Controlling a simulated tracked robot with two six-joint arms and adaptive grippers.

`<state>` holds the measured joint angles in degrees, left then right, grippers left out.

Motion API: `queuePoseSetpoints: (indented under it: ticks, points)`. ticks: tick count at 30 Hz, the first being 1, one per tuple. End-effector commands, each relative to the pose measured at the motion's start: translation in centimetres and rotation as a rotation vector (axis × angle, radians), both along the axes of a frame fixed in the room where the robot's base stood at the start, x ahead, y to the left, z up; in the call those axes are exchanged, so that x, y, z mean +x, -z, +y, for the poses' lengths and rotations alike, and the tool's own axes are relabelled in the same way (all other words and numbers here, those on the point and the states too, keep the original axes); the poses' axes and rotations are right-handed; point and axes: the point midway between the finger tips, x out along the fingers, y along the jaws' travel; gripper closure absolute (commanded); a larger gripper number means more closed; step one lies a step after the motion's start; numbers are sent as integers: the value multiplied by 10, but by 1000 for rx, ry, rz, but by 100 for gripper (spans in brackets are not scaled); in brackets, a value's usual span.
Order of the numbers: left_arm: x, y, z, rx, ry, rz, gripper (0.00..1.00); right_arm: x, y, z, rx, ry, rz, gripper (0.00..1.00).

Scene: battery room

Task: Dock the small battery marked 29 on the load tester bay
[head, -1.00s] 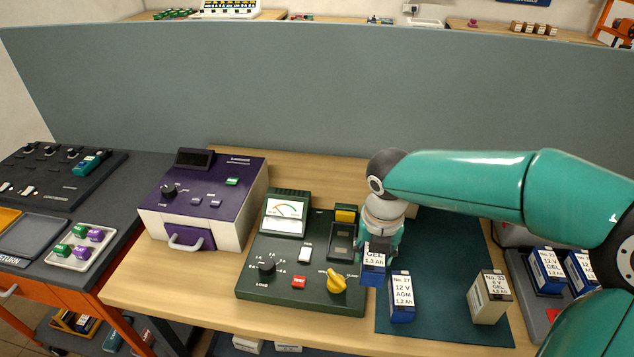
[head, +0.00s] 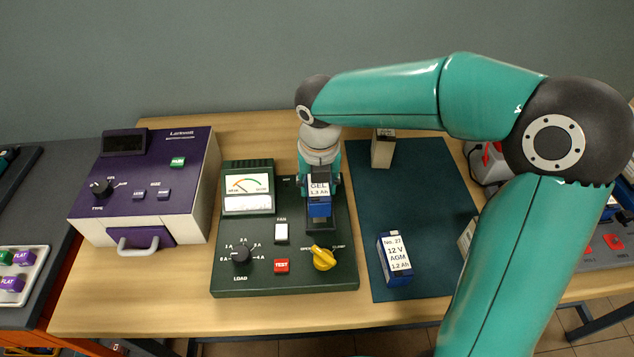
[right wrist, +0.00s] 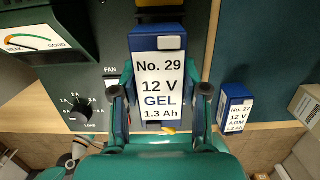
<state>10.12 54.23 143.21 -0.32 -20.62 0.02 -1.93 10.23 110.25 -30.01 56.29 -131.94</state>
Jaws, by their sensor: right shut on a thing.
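The small battery marked 29 (right wrist: 160,85), blue with a white GEL 1.3 Ah label, is upright between the fingers of my right gripper (head: 320,180). In the head view the battery (head: 319,199) is over the bay at the right side of the dark green load tester (head: 222,278). The arm and battery hide most of the bay, and I cannot tell whether the battery touches its floor. The tester's yellow knob (head: 323,258) is just in front of the bay. My left gripper is not in view.
Battery No. 27 (head: 395,258) stands on the dark green mat (head: 400,185) right of the tester. A pale battery (head: 383,148) stands at the mat's back, and another (head: 467,238) is partly behind my arm. A purple charger (head: 160,180) stands left of the tester.

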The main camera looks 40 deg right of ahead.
Motion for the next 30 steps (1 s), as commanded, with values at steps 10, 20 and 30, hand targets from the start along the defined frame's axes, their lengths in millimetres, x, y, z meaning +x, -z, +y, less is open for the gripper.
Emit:
queuePoseSetpoints:
  ticks: [10, 20, 30]
  points:
    - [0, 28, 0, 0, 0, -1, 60, 0, 29, -1, 0, 2, -2, 100]
    - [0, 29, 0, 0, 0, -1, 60, 0, 30, -2, 0, 4, -3, 100]
    - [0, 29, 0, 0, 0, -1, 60, -1, 29, -2, 0, 5, -3, 100]
